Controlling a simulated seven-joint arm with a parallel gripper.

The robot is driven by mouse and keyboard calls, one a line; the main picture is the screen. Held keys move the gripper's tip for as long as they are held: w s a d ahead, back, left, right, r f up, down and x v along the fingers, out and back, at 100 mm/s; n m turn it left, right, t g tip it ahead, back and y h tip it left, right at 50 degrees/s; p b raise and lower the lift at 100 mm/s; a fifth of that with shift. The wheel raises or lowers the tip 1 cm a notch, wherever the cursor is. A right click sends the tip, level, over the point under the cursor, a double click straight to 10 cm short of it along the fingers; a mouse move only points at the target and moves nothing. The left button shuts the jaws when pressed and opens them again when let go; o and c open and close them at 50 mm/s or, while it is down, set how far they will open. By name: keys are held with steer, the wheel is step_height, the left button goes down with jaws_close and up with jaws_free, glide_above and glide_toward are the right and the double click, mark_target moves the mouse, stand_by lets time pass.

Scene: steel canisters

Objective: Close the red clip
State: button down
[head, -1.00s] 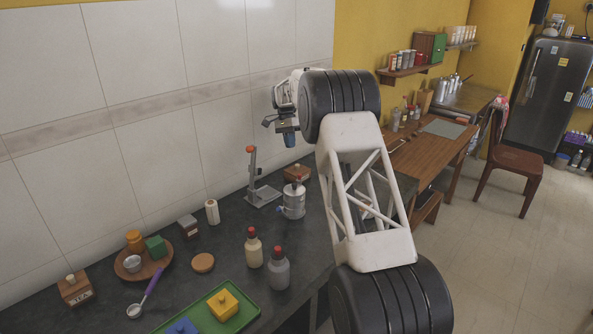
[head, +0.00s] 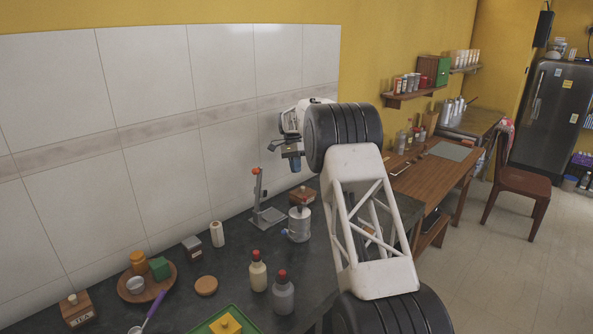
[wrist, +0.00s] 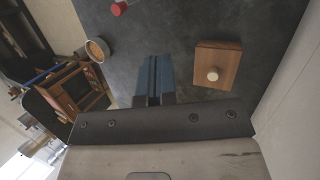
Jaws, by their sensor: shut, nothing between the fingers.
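A steel canister (head: 299,224) stands on the dark counter, with a small blue part on its left side and a small reddish part (head: 304,204) on top. I cannot tell whether that reddish part is the red clip or a knob. My gripper (head: 293,163) is shut and empty, raised above the counter behind the canister and apart from it. In the wrist view its blue fingers (wrist: 154,78) are together.
A wooden box (head: 302,196) with a knob sits below my gripper; it also shows in the wrist view (wrist: 217,66). A stand with an orange top (head: 257,172) is left of it. Two red-capped bottles (head: 258,274) stand in front. The tiled wall (head: 160,120) is behind.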

steer(key=s+d+f, duration=0.2)
steer(key=s+f, duration=0.5)
steer(key=shift+s+d, duration=0.2)
stand_by(0.4)
steer(key=shift+s+a+r, duration=0.1)
steer(key=shift+s, duration=0.05)
steer(key=shift+s+a+r+t+h, duration=0.1)
steer(key=shift+s+a+t+h, duration=0.2)
steer(key=shift+s+t, duration=0.35)
steer(key=shift+w+d, duration=0.15)
steer(key=shift+w, duration=0.05)
stand_by(0.5)
steer(key=shift+w+d+f, duration=0.2)
steer(key=shift+w, duration=0.25)
